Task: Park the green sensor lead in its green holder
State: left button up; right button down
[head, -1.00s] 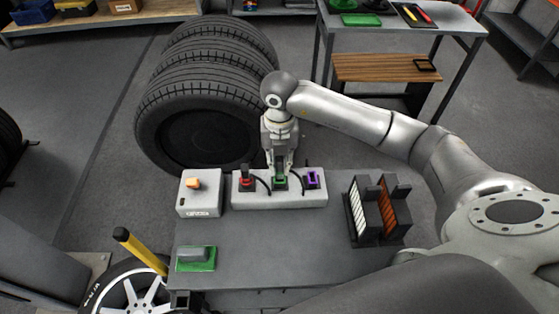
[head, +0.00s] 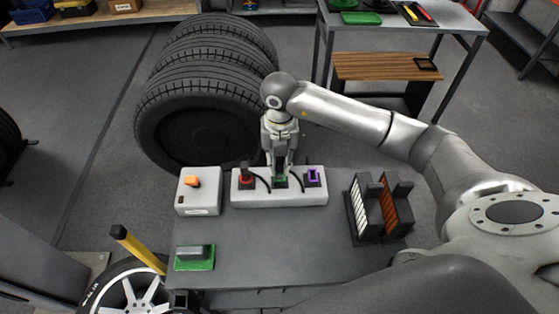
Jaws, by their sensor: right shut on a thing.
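The white block (head: 308,197) on the grey bench holds a row of red, green and purple-framed holders. My right gripper (head: 281,172) points down at the middle position, shut on the green sensor lead, which its fingers mostly hide. The green holder (head: 281,184) shows just below the fingertips, in the middle of the row. I cannot tell how deep the lead sits in it. Black cable loops show on both sides of the fingers. My left gripper is not in view.
The red holder (head: 246,180) and purple holder (head: 313,177) flank the gripper closely. A white box with an orange switch (head: 192,181) stands left. A green tray (head: 196,265) lies front left, and dark racks (head: 365,212) stand right. The bench middle is clear.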

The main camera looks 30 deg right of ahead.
jog(key=shift+f, duration=0.15)
jog(key=shift+f+b, duration=0.55)
jog(key=shift+b, duration=0.05)
jog(key=c, duration=1.3)
grip_release()
jog(key=shift+r, duration=0.15)
notch_tip(320, 180, up, 12)
jog(key=shift+f, duration=0.1)
